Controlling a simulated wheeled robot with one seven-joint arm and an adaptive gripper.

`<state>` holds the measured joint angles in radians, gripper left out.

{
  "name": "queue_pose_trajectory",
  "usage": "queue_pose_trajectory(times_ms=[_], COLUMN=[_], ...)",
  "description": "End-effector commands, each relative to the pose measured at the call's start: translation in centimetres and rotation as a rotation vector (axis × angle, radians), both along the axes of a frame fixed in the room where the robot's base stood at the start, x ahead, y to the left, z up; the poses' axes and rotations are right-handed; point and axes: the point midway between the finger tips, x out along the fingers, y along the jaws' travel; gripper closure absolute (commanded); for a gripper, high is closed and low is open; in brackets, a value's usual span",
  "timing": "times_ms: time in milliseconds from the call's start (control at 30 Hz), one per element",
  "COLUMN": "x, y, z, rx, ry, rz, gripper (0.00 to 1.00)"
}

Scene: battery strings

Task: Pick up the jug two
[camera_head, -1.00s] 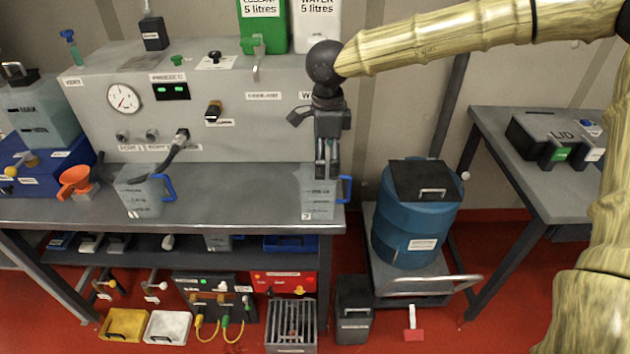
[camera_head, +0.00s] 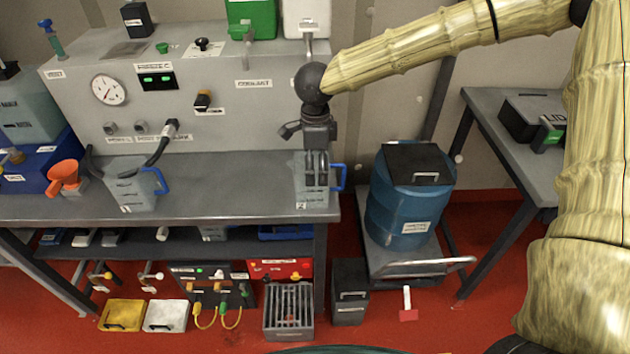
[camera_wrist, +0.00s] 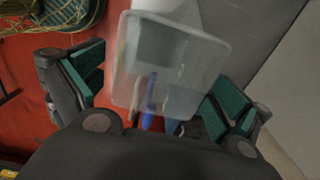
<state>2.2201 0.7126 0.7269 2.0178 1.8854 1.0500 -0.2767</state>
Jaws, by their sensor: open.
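A translucent jug with a blue handle (camera_head: 314,194) stands at the right end of the grey bench, a small label low on its front; I take it to be jug two, though its number is hard to read. My gripper (camera_head: 317,180) points down at the jug, its fingers overlapping the jug's upper part. In the wrist view the jug (camera_wrist: 172,65) shows between the two spread green-padded fingers, with its blue handle (camera_wrist: 150,95) near the palm. The gripper is open; I cannot tell whether a finger touches the jug.
A similar jug (camera_head: 130,186) with a blue handle stands left on the bench (camera_head: 230,185), near a hose and an orange funnel (camera_head: 64,177). The grey panel (camera_head: 225,110) rises behind. A blue drum (camera_head: 408,205) stands on a cart to the right. Bench between the jugs is clear.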

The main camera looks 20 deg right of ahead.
Motion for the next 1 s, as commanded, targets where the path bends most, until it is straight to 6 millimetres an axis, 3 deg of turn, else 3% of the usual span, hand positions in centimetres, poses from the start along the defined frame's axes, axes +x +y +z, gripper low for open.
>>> queue_pose_trajectory(times_ms=[233,467,567,733,1000], x=[0.0,0.0,0.0,0.0,0.0], y=[0.1,0.0,0.0,0.0,0.1], z=[-2.9,-3.3,-3.3,-3.3,-3.2], rx=[0.001,0.0,0.0,0.0,0.0], ry=[0.002,0.0,0.0,0.0,0.0], rz=[0.0,0.0,0.0,0.0,0.001], gripper=[0.0,0.0,0.13,0.44,0.46])
